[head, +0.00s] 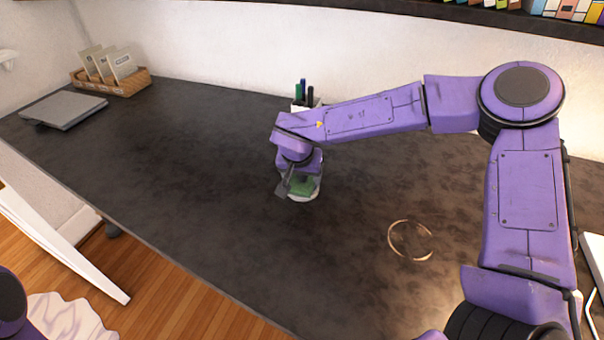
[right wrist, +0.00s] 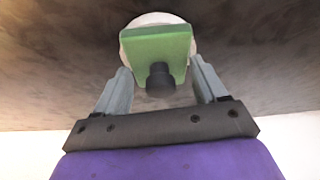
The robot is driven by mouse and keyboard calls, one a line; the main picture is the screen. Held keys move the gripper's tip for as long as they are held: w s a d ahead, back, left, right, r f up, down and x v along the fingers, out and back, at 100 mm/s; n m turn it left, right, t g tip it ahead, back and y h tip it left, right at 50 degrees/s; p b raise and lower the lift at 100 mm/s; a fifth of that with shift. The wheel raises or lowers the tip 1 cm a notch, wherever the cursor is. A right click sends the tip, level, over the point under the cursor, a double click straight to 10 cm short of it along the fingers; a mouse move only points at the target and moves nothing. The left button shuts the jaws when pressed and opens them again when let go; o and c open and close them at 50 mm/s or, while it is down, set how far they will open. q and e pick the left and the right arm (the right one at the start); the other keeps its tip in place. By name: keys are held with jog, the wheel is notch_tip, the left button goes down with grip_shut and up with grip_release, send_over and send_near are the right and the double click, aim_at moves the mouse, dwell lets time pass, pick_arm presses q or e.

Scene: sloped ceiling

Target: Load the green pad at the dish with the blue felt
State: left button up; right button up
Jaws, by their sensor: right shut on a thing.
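The green pad (head: 302,187) is a square green block with a black knob; it also shows in the right wrist view (right wrist: 153,46). The pad covers most of the dish, so I cannot see any blue felt or tell whether pad and dish touch. My left gripper is out of view.
A thin light ring (head: 410,240) marks the dark desk (head: 210,190) to the right. A pen holder (head: 305,104) stands just behind the gripper. A closed laptop (head: 63,110) and a basket of cards (head: 110,84) are at far left. The desk's left middle is clear.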

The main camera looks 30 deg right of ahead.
jog(key=shift+f+p, duration=0.1)
jog(key=shift+p, duration=0.25)
dwell(1.1)
notch_tip(320, 180, up, 7)
jog(key=p, duration=1)
dwell(0.5)
